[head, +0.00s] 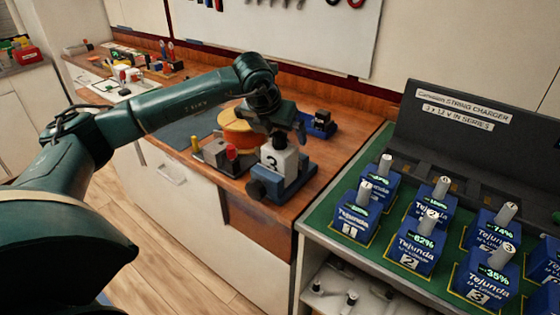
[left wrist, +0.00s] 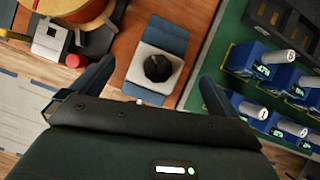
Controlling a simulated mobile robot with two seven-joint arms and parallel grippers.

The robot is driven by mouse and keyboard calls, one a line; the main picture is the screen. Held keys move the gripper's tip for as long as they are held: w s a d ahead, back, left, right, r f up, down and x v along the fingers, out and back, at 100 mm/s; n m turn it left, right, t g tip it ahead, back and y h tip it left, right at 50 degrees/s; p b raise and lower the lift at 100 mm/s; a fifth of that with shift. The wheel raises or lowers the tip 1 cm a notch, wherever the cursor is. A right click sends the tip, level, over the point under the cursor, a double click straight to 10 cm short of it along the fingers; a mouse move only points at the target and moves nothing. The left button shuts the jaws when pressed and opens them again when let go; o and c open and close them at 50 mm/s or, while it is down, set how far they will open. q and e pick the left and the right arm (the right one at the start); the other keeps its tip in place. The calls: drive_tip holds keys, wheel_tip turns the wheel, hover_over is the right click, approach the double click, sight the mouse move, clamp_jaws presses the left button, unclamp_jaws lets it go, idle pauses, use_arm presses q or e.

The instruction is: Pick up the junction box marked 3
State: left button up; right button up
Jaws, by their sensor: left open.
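The junction box marked 3 (head: 273,163) is a light grey box with a dark top, sitting in a blue vise-like holder (head: 292,186) near the bench's right end. In the left wrist view the box (left wrist: 141,72) shows from above as a pale square with a round black knob (left wrist: 158,68). My left gripper (head: 276,136) is open just above the box and partly hides its top. In the wrist view its fingers (left wrist: 152,85) stand apart, one on each side of the box, with nothing held. I cannot tell whether they touch it. My right gripper is not in view.
An orange-topped spool (head: 238,125) and a small grey block with a red knob (head: 218,152) stand left of the holder. A blue tray (head: 320,128) lies behind. Blue battery packs (head: 356,218) fill the green charger bench (head: 330,252) at right.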

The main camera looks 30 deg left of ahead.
sight(281, 133)
use_arm(q)
drive_tip(key=p+x, duration=0.1)
drive_tip(key=x, duration=0.3)
drive_tip(key=shift+w+f, duration=0.2)
drive_tip(key=shift+w, duration=0.05)
drive_tip(key=c, duration=1.8)
drive_tip(key=shift+r, duration=0.2)
drive_tip(key=shift+c, duration=0.8)
